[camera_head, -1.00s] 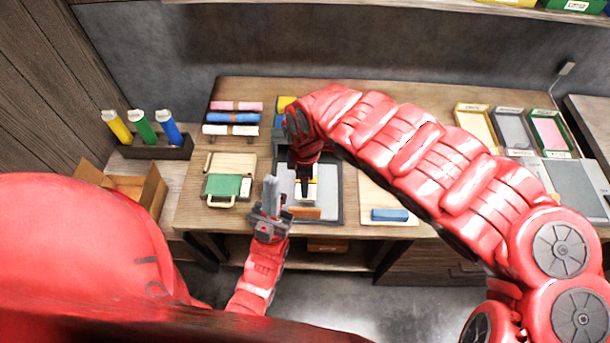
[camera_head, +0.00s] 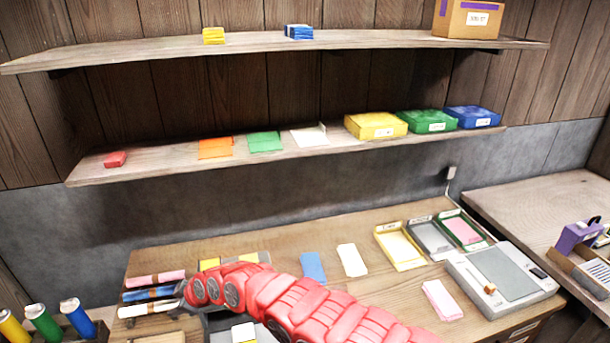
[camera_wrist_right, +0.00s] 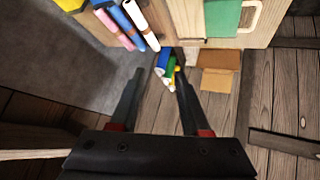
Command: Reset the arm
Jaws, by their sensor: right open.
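My right arm (camera_head: 300,305) crosses the lower part of the head view, its far end beside the rolls at the left of the workbench. In the right wrist view my right gripper (camera_wrist_right: 160,82) is open, its two dark fingers apart with nothing held between them. The fingers point toward the blue, green and yellow tubes and the open cardboard box (camera_wrist_right: 219,70) beyond. My left gripper is out of view.
Pink, blue and white rolls (camera_head: 150,294) lie near the arm's end. The workbench (camera_head: 385,285) holds trays (camera_head: 402,248) and a grey device (camera_head: 500,275) to the right. Two wall shelves (camera_head: 330,150) above carry coloured packs and boxes. A green clipboard (camera_wrist_right: 221,18) shows in the wrist view.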

